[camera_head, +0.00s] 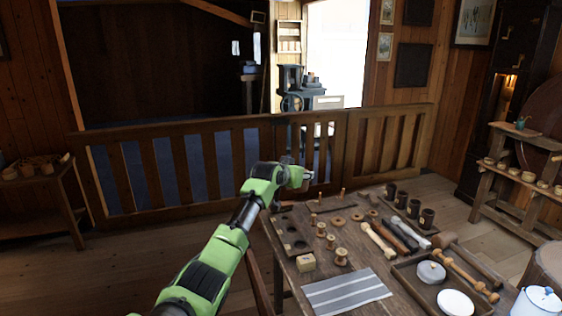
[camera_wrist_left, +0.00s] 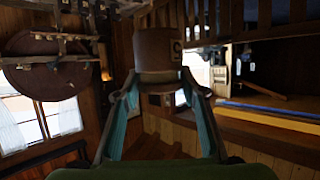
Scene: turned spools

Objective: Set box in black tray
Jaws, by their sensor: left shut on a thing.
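My left gripper (camera_head: 300,174) is raised over the far left part of the table, in front of the wooden railing. In the left wrist view its fingers (camera_wrist_left: 160,92) are shut on a dark brown round box (camera_wrist_left: 158,52), with a wider band and a small pale mark. In the head view the held box is mostly hidden by the gripper. Dark brown cups (camera_head: 427,219) stand in a row at the back right of the table. A dark tray (camera_head: 418,298) at the front right holds round pale-lidded things. My right gripper is not in view.
On the table (camera_head: 358,258) are a small wooden block (camera_head: 306,262), spools (camera_head: 341,257), a dark board with holes (camera_head: 291,241), mallets and tools (camera_head: 378,241), and a striped grey cloth (camera_head: 346,292). A white lidded pot (camera_head: 537,303) stands at the right.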

